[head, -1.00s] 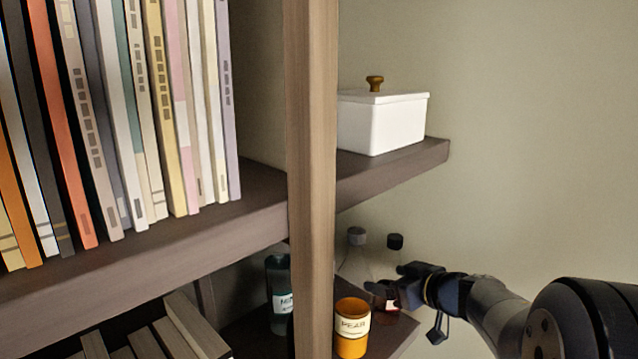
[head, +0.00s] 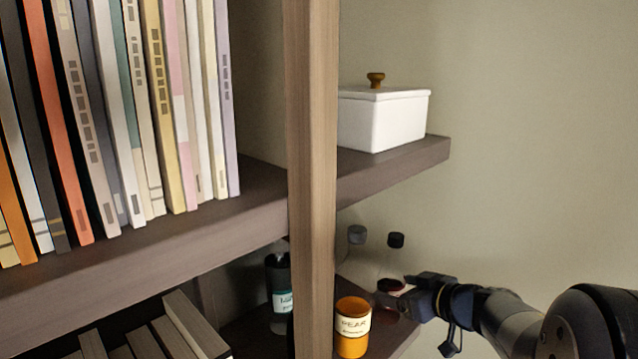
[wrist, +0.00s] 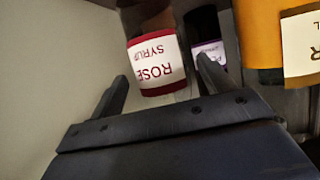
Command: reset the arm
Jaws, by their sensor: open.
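My gripper (head: 400,292) is at the lower right in the head view, beside the lower shelf, pointing left toward the bottles. In the wrist view my gripper (wrist: 163,92) is open, with its two fingers apart. A rose syrup bottle (head: 392,268) with a black cap and dark red contents stands on the lower shelf just past the fingertips. Its white and red label (wrist: 155,62) shows beyond and between the fingers in the wrist view. I see no grip on it; whether a finger touches it I cannot tell.
An orange pear jar (head: 351,325) stands left of my gripper, near the shelf's front. A wooden upright (head: 312,180) divides the shelves. A white lidded box (head: 384,122) sits above. Right of the shelf is open.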

